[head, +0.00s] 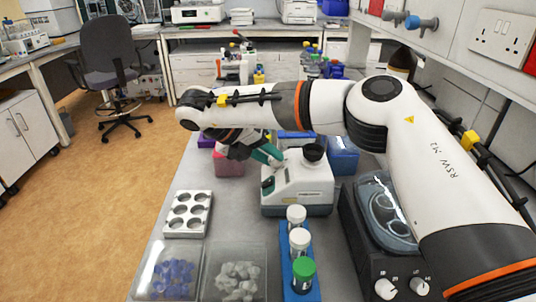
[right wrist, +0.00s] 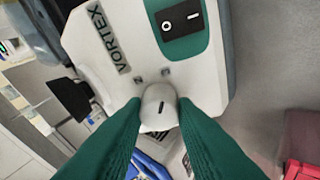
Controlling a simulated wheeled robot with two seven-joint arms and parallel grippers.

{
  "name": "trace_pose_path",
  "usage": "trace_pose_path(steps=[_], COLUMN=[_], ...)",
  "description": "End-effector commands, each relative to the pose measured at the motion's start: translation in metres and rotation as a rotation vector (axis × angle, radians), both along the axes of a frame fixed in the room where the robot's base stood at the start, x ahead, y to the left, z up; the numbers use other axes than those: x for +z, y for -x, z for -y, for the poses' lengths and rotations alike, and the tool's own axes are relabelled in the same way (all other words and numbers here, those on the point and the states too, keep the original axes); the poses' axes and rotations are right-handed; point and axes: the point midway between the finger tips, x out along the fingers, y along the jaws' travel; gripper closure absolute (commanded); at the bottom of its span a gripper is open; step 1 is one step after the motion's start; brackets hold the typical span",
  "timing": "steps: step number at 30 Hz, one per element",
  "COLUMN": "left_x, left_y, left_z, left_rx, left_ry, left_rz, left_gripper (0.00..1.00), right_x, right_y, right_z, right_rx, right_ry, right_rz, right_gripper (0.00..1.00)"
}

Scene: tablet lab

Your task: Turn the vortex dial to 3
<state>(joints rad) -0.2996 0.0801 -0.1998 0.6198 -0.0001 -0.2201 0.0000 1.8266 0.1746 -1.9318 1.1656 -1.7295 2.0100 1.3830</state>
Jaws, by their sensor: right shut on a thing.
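The vortex mixer (head: 298,190) is a white and green machine with a black cup on top, standing on the bench in the head view. In the right wrist view its white body (right wrist: 118,78) shows the word VORTEX and a black rocker switch. Its dial (right wrist: 158,100) is a pale round knob with a short dark pointer mark. My right gripper (head: 268,157) reaches the mixer's far left side. Its green fingers (right wrist: 160,112) are shut on the dial, one on each side. No scale numbers can be read. My left gripper is not in view.
A metal six-well block (head: 188,222), clear trays of blue and grey pieces, and a blue rack (head: 285,260) with capped tubes stand in front. A dark device with two knobs (head: 386,288) is at right. Pink (head: 229,165) and blue (head: 343,158) boxes flank the mixer.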

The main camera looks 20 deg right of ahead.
Motion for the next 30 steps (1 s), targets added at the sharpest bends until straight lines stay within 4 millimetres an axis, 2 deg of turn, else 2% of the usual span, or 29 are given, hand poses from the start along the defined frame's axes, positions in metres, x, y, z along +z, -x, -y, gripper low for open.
trace_pose_path(steps=[5,6,9,20,23,30], left_x=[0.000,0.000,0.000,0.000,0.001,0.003], left_y=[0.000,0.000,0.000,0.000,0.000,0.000], left_z=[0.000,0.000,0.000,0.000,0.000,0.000], left_rx=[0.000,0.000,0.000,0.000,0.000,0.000], left_ry=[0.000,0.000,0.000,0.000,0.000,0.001], left_rz=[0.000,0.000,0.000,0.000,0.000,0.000], left_gripper=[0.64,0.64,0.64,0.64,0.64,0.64], right_x=[0.001,0.001,0.001,0.003,0.012,0.049], right_y=[0.000,0.000,0.000,0.000,0.000,0.000], right_z=[0.000,0.000,0.000,-0.003,-0.012,-0.049], right_rx=[-0.001,0.000,-0.001,0.002,0.003,0.003], right_ry=[0.001,0.001,0.000,0.001,0.001,0.002], right_rz=[0.003,0.003,0.002,0.000,0.003,0.005], right_gripper=[0.97,0.70,0.53,0.53,0.53,0.53])
